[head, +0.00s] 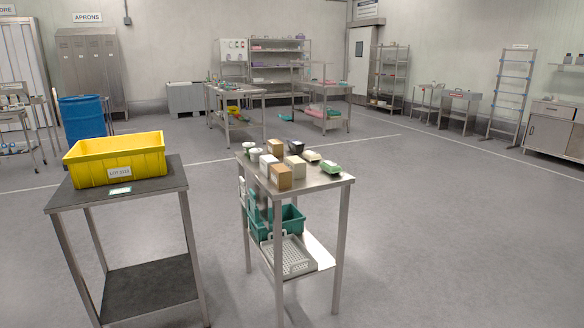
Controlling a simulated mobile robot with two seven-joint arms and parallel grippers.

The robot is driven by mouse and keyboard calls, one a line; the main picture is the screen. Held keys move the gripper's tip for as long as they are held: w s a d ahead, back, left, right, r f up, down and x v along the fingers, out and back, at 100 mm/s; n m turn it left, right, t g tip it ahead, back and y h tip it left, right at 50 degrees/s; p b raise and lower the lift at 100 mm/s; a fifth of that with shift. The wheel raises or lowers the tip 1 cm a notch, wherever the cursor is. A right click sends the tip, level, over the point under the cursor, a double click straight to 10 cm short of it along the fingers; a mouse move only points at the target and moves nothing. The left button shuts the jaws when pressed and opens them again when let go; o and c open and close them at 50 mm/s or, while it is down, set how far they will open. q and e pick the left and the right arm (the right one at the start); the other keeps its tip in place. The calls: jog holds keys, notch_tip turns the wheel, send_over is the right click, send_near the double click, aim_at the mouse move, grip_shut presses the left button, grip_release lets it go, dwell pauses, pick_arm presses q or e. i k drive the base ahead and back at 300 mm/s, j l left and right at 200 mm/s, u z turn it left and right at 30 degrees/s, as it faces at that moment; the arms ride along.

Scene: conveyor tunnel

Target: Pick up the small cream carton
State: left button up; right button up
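A small cream carton (296,168) stands on the top of the steel table (341,180), in the middle of the picture. A whiter carton (267,163) stands to its left, and a tan-orange carton (281,179) stands in front of it, hiding part of its lower left. A brown carton (275,147) and a dark item (296,147) stand behind. Neither of my grippers shows in the head view.
A low pale item (312,156), a green-and-white pack (330,167) and small white tubs (254,155) share the tabletop. A yellow crate (113,157) sits on a dark-topped stand (65,197) at left. Open floor lies right of the steel table.

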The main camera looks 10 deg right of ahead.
aim_at(298, 170)
jog(key=i+l, duration=0.3)
jog(key=i+l+u, duration=0.15)
jog(key=i+l, duration=0.5)
jog(key=l, duration=0.15)
jog(key=i+l+u, duration=0.1)
jog(key=i+l, duration=0.2)
jog(key=i+l+u, duration=0.1)
jog(key=i+l, duration=0.15)
jog(key=l, duration=0.25)
jog(key=i+l, duration=0.3)
jog(key=l, duration=0.15)
jog(key=i+l+u, duration=0.1)
jog(key=i+l, duration=0.15)
jog(key=l, duration=0.15)
